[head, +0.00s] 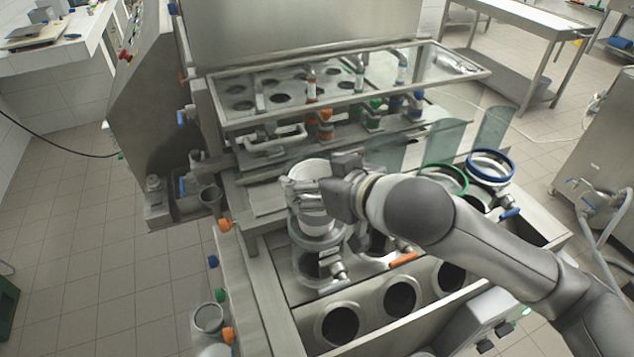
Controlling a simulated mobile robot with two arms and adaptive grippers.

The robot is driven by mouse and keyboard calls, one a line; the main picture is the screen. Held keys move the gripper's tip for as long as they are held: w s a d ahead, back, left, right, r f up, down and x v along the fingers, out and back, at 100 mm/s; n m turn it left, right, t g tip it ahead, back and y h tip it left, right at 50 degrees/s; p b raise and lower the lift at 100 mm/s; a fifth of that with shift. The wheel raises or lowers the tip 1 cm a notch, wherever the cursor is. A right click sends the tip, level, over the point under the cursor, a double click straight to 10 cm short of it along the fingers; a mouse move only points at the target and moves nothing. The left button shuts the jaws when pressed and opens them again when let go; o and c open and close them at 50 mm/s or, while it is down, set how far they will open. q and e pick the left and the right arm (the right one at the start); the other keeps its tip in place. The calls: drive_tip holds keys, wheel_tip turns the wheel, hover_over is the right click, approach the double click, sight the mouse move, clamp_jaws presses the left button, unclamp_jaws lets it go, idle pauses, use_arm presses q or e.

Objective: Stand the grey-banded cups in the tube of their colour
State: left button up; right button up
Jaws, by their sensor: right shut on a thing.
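My right gripper (308,190) is shut on a pale cup (313,220) and holds it upright, its fingers around the upper part. The cup is directly over a grey-ringed tube (318,243) at the front left of the machine. Its lower end is at the tube's mouth; I cannot tell how deep it reaches. A green-ringed tube (463,181) and a blue-ringed tube (510,163) stand at the right. An orange handle (402,259) shows below my right arm, which hides most of its tube. My left gripper is not in view.
A clear guard (345,82) covers the filler nozzles behind the cup. Round openings (400,297) line the machine's front panel. A steel table (530,30) stands at the back right. Tiled floor (80,240) is free at the left.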

drive_tip(key=shift+f, duration=0.8)
drive_tip(key=shift+f, duration=0.15)
drive_tip(key=o, duration=0.8)
